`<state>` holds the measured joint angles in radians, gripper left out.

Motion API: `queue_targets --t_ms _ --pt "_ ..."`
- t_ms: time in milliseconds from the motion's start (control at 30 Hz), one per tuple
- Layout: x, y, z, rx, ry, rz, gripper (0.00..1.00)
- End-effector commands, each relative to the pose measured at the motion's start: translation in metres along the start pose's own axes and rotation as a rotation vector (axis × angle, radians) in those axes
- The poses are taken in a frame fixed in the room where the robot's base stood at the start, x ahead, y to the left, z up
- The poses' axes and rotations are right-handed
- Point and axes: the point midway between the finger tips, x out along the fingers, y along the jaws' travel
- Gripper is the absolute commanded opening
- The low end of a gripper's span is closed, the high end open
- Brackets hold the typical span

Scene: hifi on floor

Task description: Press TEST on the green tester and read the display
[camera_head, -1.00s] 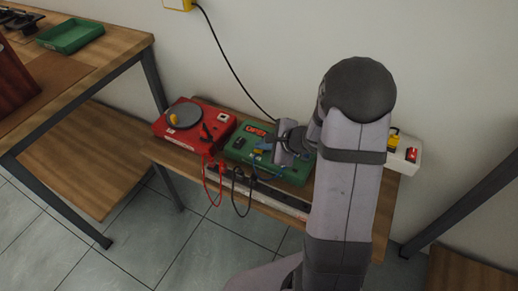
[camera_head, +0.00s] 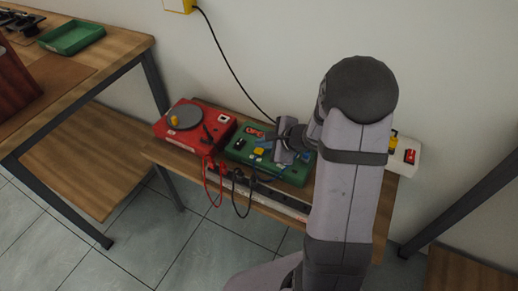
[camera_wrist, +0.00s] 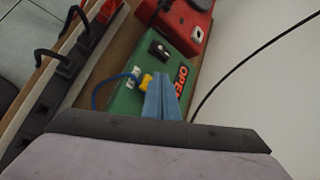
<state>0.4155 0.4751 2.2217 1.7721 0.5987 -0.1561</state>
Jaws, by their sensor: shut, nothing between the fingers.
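The green tester (camera_head: 240,148) lies on the low wooden bench, between a red device and a white box. In the wrist view the tester (camera_wrist: 125,103) has a black switch (camera_wrist: 158,48), a small yellow part (camera_wrist: 147,80) and white parts beside it. Its display (camera_wrist: 181,80) shows red letters that read OPEN, partly behind my fingers. My gripper (camera_wrist: 163,88) has blue fingers shut together with nothing between them, over the tester near the yellow part and display. In the head view my gripper (camera_head: 278,152) covers part of the tester. I cannot make out a TEST label.
The red device (camera_head: 196,125) with a grey disc stands left of the tester. A white box (camera_head: 405,158) with a red switch is at the right. A wall is behind.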

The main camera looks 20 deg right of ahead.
Motion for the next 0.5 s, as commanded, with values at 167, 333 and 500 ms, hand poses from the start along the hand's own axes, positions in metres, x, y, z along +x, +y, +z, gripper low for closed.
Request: queue_targets --t_ms 167,333,500 --pt "0.0 0.0 0.0 0.0 0.0 0.0 0.0" --pt "-0.003 -0.003 0.002 -0.001 0.0 -0.001 0.0" --pt "-0.012 -0.009 0.009 -0.002 0.0 -0.001 0.0"
